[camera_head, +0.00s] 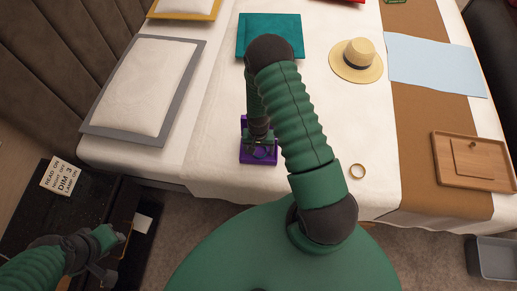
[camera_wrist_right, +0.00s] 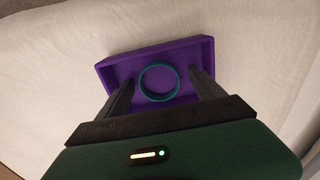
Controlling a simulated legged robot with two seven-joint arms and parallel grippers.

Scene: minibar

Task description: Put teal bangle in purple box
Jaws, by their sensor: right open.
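The purple box (camera_head: 246,154) is a shallow open tray on the white bed, near its front edge. It also shows in the right wrist view (camera_wrist_right: 122,69). The teal bangle (camera_wrist_right: 144,77) lies inside the box in the right wrist view, seen as a ring. My right gripper (camera_head: 260,150) is over the box with its jaws open. In the wrist view its two fingers (camera_wrist_right: 160,80) stand on either side of the bangle, apart from each other. My left gripper (camera_head: 112,255) is at the lower left, away from the bed; its jaw opening is unclear.
A straw hat (camera_head: 356,61), a teal folded cloth (camera_head: 285,24), a light blue cloth (camera_head: 436,65) and a wooden tray (camera_head: 439,165) are around. A grey-edged pillow (camera_head: 145,84) lies left.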

